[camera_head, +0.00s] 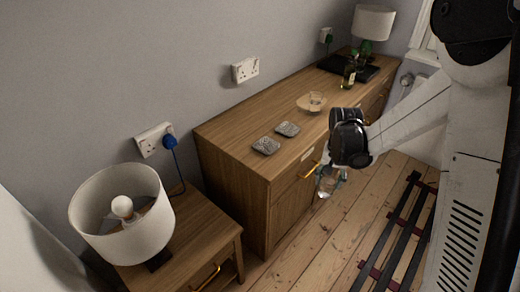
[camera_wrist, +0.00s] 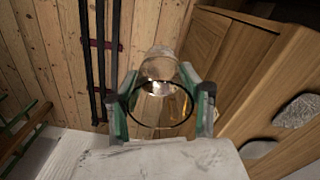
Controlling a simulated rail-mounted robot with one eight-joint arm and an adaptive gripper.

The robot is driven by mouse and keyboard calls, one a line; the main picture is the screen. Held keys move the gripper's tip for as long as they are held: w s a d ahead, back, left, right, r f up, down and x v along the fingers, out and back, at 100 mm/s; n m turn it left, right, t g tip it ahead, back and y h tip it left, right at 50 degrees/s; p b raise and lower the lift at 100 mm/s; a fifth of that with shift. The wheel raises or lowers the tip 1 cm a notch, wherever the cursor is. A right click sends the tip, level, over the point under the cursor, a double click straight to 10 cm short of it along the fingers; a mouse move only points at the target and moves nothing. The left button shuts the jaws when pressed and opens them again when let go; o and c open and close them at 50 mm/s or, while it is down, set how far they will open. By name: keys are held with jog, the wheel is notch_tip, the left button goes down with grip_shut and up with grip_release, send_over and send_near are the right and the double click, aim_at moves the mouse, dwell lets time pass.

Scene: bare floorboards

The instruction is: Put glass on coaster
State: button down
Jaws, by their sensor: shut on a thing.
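My gripper (camera_head: 331,174) is shut on a clear glass (camera_head: 326,186) and holds it in the air in front of the cabinet, below its top. In the wrist view the glass (camera_wrist: 160,68) sits between the green fingers of my gripper (camera_wrist: 162,98), its round rim towards the camera. Two grey stone-like coasters lie apart on the cabinet top: a nearer coaster (camera_head: 266,145) and a farther coaster (camera_head: 288,129). Nothing stands on either. Both show at the right in the wrist view, one coaster (camera_wrist: 297,110) and the other coaster (camera_wrist: 257,149) partly hidden.
On the wooden cabinet (camera_head: 240,125), another glass (camera_head: 316,101) stands on a round wooden plate (camera_head: 303,103). Behind are a bottle (camera_head: 349,74), a black tray (camera_head: 367,74) and a lamp (camera_head: 373,22). A second lamp (camera_head: 122,220) stands on a low side table (camera_head: 205,225).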

jog(key=w+a+r+m, duration=0.3)
jog(key=a+r+m, duration=0.25)
jog(key=a, duration=0.25)
jog(key=w+a+r+m, duration=0.3)
jog(key=a+r+m, duration=0.1)
jog(key=a+m, duration=0.4)
jog(key=w+a+r+m, duration=0.3)
jog(key=a+r+m, duration=0.2)
jog(key=a, duration=0.4)
send_over(266, 145)
notch_tip(266, 145, down, 7)
jog(key=shift+s+d+f+n, duration=0.1)
jog(key=shift+f+n, duration=0.15)
jog(key=shift+f, duration=1.7)
jog(key=shift+f, duration=0.15)
jog(key=c, duration=1)
grip_release()
notch_tip(266, 145, up, 12)
jog(key=shift+r, duration=0.2)
